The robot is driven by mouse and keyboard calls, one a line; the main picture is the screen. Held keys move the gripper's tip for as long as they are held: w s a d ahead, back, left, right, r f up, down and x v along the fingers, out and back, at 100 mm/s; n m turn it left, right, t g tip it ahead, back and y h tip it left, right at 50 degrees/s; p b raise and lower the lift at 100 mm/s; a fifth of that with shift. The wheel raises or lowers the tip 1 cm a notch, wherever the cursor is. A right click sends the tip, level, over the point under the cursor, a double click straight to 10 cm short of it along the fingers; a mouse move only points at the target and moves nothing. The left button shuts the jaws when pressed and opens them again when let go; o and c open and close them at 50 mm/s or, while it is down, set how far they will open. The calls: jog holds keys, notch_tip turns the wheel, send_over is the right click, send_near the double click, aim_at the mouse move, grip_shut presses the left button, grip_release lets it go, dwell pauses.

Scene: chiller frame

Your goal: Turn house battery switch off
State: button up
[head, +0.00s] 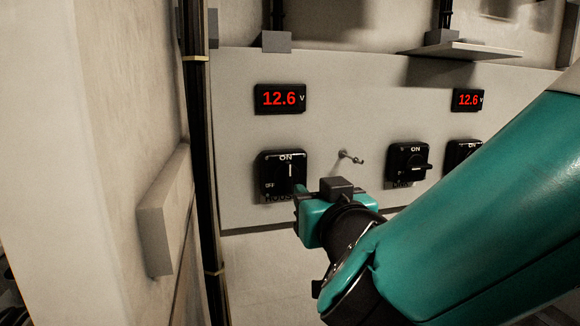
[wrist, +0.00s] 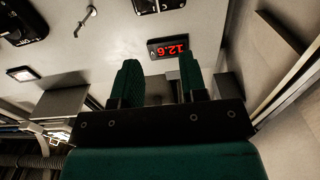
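The house battery switch (head: 281,174) is a black square rotary switch on the pale panel, with ON at its top, OFF at its lower left and a partly hidden HOUSE label below. Its knob stands upright, its white mark toward ON. My gripper (head: 299,194) is at the switch's lower right in the head view and hides part of its lower edge; I cannot tell whether it touches. In the upside-down wrist view the fingers (wrist: 161,80) stand apart with nothing between them, and the house switch (wrist: 155,4) is cut off at the top edge.
A red 12.6 V display (head: 280,98) sits above the switch. A small metal hook (head: 349,157) sticks out to its right. Another black switch (head: 408,164) is farther right. A dark vertical pipe (head: 200,150) and a grey block (head: 163,215) stand at left.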

aim_at(290, 168)
jog(key=p+x, duration=0.8)
jog(key=x, duration=0.7)
jog(key=shift+d+r, duration=0.15)
jog(key=shift+d, duration=0.05)
jog(key=shift+w+a+p, duration=0.1)
jog(key=shift+w+p, duration=0.3)
jog(key=shift+w, duration=0.1)
grip_shut()
